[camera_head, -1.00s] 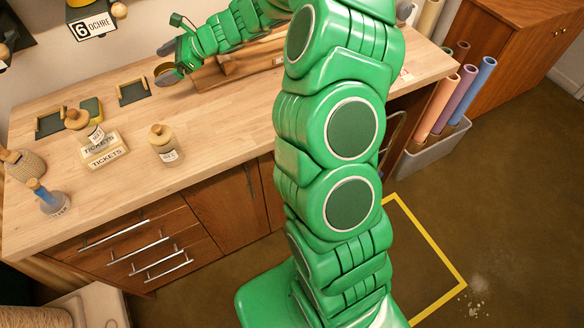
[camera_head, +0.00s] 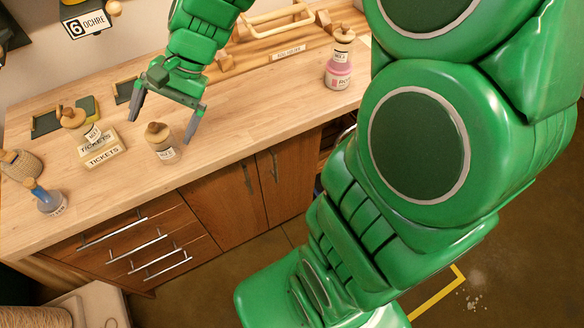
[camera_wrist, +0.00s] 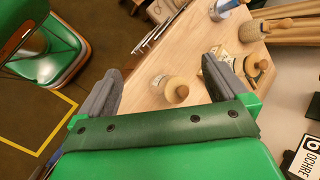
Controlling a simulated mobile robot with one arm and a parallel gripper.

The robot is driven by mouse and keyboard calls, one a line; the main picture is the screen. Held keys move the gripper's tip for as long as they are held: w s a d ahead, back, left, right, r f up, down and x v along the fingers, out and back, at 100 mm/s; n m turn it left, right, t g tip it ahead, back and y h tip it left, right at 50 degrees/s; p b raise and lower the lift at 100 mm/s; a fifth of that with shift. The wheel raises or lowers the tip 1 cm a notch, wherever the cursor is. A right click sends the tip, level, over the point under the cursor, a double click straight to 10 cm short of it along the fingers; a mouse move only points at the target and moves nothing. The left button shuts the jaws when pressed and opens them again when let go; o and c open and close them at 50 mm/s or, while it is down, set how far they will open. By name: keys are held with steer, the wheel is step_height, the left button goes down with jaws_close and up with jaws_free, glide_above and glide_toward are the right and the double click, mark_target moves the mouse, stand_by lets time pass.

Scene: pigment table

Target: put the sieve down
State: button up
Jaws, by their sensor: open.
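I cannot make out the sieve for certain in either view now; it may be hidden behind my arm. My gripper (camera_head: 163,129) is open and empty above the worktop (camera_head: 235,125), its two grey fingers pointing down and spread wide beside a cork-topped jar (camera_head: 160,150). In the wrist view the fingers of my gripper (camera_wrist: 165,65) are apart with nothing held, and the jar (camera_wrist: 175,92) shows between them, below on the table. A wooden rack (camera_head: 265,57) with a label stands at the back, partly behind my arm.
Dark trays (camera_head: 45,124) lie at the back left. A pink jar (camera_head: 338,75) stands right. The middle right worktop is clear.

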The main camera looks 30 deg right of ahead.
steer(key=s+d+n+h, duration=0.3)
steer(key=s+d, duration=0.4)
steer(key=s, duration=0.3)
steer(key=s+d+n+h, duration=0.3)
steer(key=s+d, duration=0.5)
steer(key=s, duration=0.3)
steer(key=shift+d+f+g+h, duration=0.3)
steer(key=shift+f+g+h, duration=0.1)
steer(key=shift+h, duration=0.4)
steer(key=shift+s, duration=0.1)
